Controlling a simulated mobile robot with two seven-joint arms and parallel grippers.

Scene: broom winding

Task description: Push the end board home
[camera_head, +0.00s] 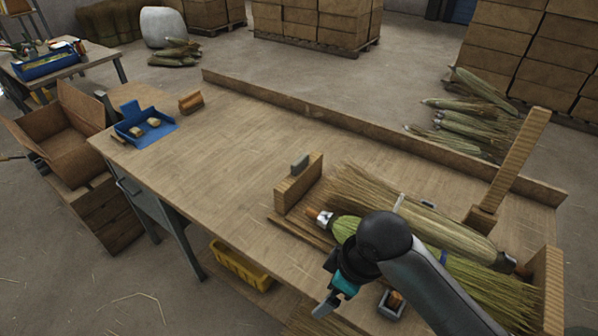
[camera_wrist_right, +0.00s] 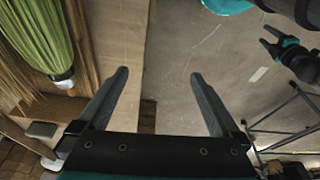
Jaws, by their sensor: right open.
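A light wooden end board (camera_head: 298,188) stands upright on the bench, with a grey block (camera_head: 300,163) on its top edge. It is just left of the broom heads. In the right wrist view, the end board (camera_wrist_right: 22,142) and its grey block (camera_wrist_right: 42,130) are at the lower left. My right gripper (camera_head: 328,304) is open and empty, off the bench's front edge and apart from the board. In the right wrist view its two fingers (camera_wrist_right: 160,85) have only floor and bench edge between them. My left gripper (camera_wrist_right: 270,38) shows small at the upper right of that view; its jaw state is unclear.
A straw broom (camera_head: 410,215) and a green-bound broom (camera_head: 455,268) lie right of the board. A tall wooden post (camera_head: 515,160) and a right-hand board (camera_head: 548,290) stand beyond. A blue tray (camera_head: 145,128) is at the far left. The bench (camera_head: 225,150) is clear between.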

